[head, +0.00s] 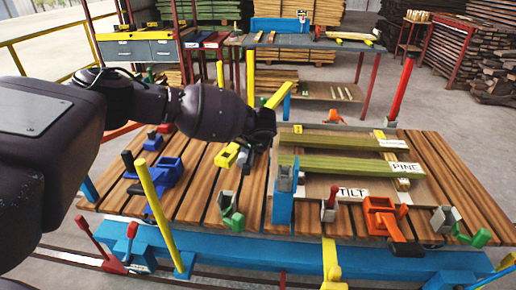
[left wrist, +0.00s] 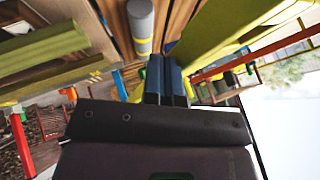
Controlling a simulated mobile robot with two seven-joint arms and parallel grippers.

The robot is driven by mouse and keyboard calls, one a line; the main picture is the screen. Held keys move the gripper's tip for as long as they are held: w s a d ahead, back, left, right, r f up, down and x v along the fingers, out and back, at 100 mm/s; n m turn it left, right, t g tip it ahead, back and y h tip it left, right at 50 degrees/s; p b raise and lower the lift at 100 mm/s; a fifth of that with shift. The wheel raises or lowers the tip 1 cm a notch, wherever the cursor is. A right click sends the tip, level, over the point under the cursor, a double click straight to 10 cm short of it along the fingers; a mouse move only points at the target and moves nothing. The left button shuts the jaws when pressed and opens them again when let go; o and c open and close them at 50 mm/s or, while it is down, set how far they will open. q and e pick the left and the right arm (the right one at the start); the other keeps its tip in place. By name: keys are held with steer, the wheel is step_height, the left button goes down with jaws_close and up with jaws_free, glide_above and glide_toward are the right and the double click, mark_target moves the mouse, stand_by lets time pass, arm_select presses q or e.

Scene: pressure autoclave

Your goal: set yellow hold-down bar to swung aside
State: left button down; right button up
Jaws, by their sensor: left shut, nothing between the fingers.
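A yellow bar shows in the head view as one piece (head: 279,95) behind my left gripper and another yellow piece (head: 228,155) at its lower left. They look in line, but my gripper hides the middle, so I cannot tell if they are one bar. My left gripper (head: 264,138) is shut and empty above the slatted table, near a blue post (head: 284,192). In the left wrist view its dark blue fingers (left wrist: 165,72) are together. A broad yellow bar (left wrist: 245,32) passes close beyond the fingertips; contact is unclear. My right gripper is out of view.
Green-yellow boards (head: 345,140) lie on the right half of the slatted table. A yellow post (head: 153,205) stands at the front left. Blue clamps (head: 168,172) and an orange clamp (head: 383,217) sit on the table. A red post (head: 400,92) rises at the back right.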

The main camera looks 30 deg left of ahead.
arm_select(q)
steer(key=a+r+m+b, duration=0.1)
steer(key=a+b, duration=0.1)
steer(key=a, duration=1.8)
steer(key=shift+w+a+r+t, duration=0.15)
steer(key=shift+w+a+t, duration=0.15)
steer(key=shift+w+a, duration=0.1)
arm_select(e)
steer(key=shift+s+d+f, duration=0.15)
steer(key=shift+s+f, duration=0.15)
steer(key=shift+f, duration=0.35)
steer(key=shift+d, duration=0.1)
arm_select(q)
steer(key=shift+r, duration=0.1)
steer(key=s+d+r+p, duration=0.4)
steer(key=s+d+r, duration=0.2)
steer(key=d, duration=0.3)
steer(key=shift+d+r+m+h, duration=0.25)
steer(key=shift+d+m+h, duration=0.05)
steer(key=shift+d+h, duration=0.1)
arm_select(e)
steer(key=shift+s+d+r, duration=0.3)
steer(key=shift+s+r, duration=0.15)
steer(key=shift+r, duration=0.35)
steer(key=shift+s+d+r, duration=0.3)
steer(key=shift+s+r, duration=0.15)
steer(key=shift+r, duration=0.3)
